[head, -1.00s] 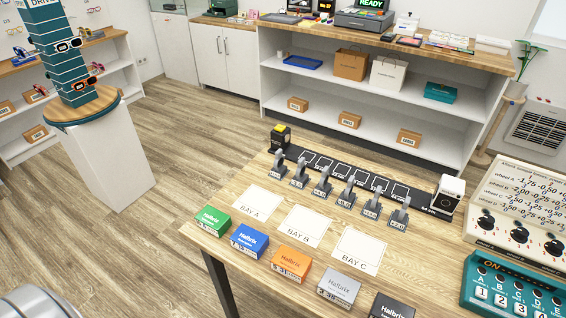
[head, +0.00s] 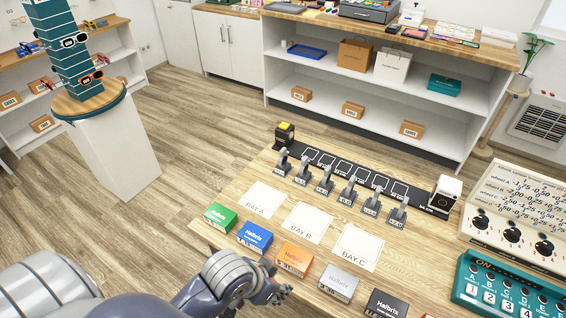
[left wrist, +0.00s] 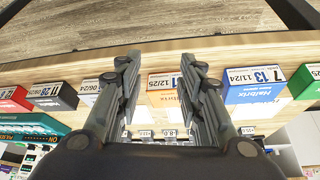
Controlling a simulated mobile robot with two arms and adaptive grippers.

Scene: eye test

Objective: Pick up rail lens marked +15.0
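Several grey rail lenses on small stands, among them the leftmost (head: 282,161), a middle one (head: 325,180) and the rightmost (head: 397,213), stand in a row along the front of the black rail (head: 418,198). Their tags are too small to read surely, so I cannot tell which is marked +15.0. My left gripper (head: 272,287) is at the table's front edge, close to the blue and orange boxes and well short of the lenses. In the left wrist view its fingers (left wrist: 158,64) are apart with nothing held between them. My right gripper is not in view.
Green (head: 220,216), blue (head: 255,236), orange (head: 294,257), grey (head: 340,282) and black (head: 386,303) boxes line the front edge. Flat white bay cards (head: 309,222) lie behind them. A wheel panel (head: 515,215) and teal keypad (head: 510,285) stand at the right.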

